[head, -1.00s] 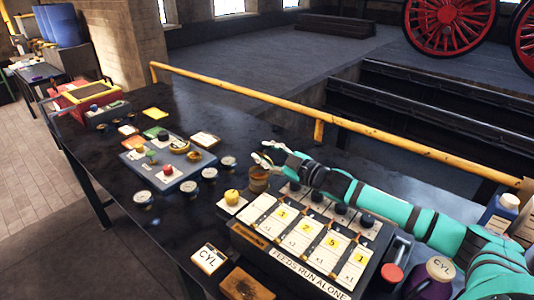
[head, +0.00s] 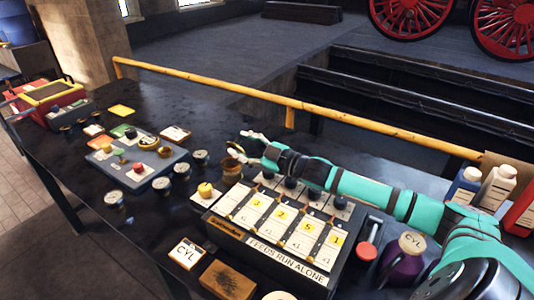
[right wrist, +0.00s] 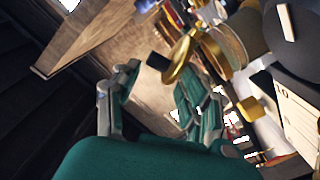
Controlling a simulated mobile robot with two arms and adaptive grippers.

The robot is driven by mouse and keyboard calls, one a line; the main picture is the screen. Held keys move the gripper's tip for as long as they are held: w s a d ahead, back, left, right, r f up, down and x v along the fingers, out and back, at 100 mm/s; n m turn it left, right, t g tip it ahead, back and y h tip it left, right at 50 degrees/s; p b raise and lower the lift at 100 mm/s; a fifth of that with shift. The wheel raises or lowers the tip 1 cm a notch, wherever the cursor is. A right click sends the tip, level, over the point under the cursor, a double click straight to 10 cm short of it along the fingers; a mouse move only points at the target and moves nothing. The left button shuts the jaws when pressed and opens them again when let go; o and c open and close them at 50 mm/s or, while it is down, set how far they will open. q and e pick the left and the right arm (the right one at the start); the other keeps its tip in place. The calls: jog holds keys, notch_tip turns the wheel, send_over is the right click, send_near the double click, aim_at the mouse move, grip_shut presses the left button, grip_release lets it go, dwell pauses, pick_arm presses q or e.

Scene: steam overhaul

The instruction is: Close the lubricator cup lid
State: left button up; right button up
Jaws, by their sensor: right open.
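The brass lubricator cup (head: 232,170) stands at the left end of the black lubricator box (head: 285,225). My right gripper (head: 243,146) is open at the top of the cup, reaching in from the right. In the right wrist view, the round brass lid (right wrist: 181,57) with a small black knob (right wrist: 157,62) is tilted up from the cup. The open fingers (right wrist: 155,82) are on either side of the knob's near side. I cannot tell whether they touch the lid. My left gripper is not in view.
Beside the cup, a yellow knob (head: 205,190) sits on a white card. A grey tray (head: 118,178) with small parts and several round tins stand to the left. A purple can (head: 403,258) and bottles (head: 497,187) stand at right. A yellow rail (head: 220,82) runs behind the bench.

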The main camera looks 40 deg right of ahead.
jog(key=v, duration=1)
jog(key=shift+d, duration=0.1)
